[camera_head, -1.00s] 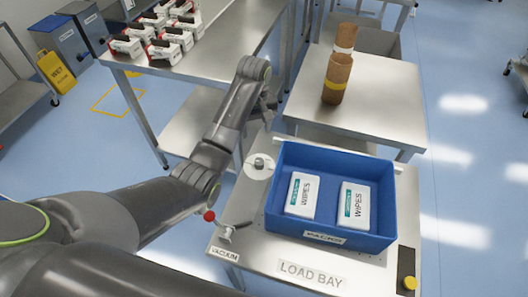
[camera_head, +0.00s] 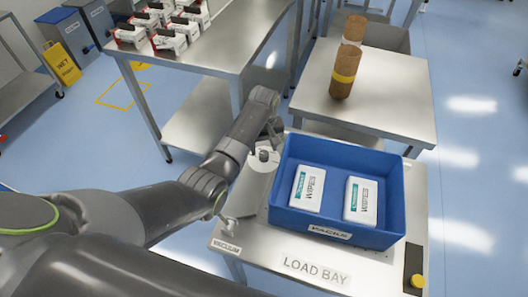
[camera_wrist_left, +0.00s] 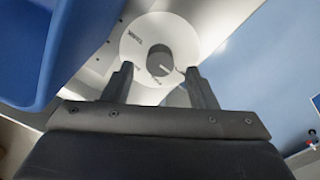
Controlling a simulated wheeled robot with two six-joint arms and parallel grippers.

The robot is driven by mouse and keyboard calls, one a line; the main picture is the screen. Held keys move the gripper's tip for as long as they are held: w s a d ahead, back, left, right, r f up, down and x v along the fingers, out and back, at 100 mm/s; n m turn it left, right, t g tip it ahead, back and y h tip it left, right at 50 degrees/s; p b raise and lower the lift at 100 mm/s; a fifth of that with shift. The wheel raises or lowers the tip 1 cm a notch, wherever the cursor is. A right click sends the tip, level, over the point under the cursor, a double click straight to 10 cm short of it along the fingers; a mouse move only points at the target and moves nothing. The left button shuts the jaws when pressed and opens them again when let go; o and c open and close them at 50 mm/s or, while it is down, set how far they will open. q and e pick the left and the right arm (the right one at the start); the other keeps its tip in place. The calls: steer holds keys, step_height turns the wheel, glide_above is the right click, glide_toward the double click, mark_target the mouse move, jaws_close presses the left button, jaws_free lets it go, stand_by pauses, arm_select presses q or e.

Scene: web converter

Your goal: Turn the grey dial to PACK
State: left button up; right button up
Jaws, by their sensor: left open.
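The grey dial (camera_head: 263,156) sits on a round white plate on the load bay top, left of the blue bin. In the left wrist view the dial (camera_wrist_left: 160,61) is a dark grey knob with a light pointer line, centred on its white plate (camera_wrist_left: 136,42). Small lettering on the plate is too small to read surely. My left gripper (camera_head: 273,134) is just behind the dial in the head view. In the wrist view my open left fingers (camera_wrist_left: 160,75) lie either side of the dial in the picture; contact cannot be told. My right gripper is out of view.
The blue bin (camera_head: 311,222) with two wipes packs (camera_head: 308,188) stands close right of the dial. A VACUUM lever (camera_head: 226,222) is partly hidden by my arm. A yellow button (camera_head: 417,282) is at front right. Brown rolls (camera_head: 343,77) stand on the table behind.

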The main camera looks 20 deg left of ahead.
mark_target(264, 154)
arm_select(q)
steer(key=shift+f, duration=1.65)
steer(key=c, duration=1)
steer(key=shift+o, duration=0.2)
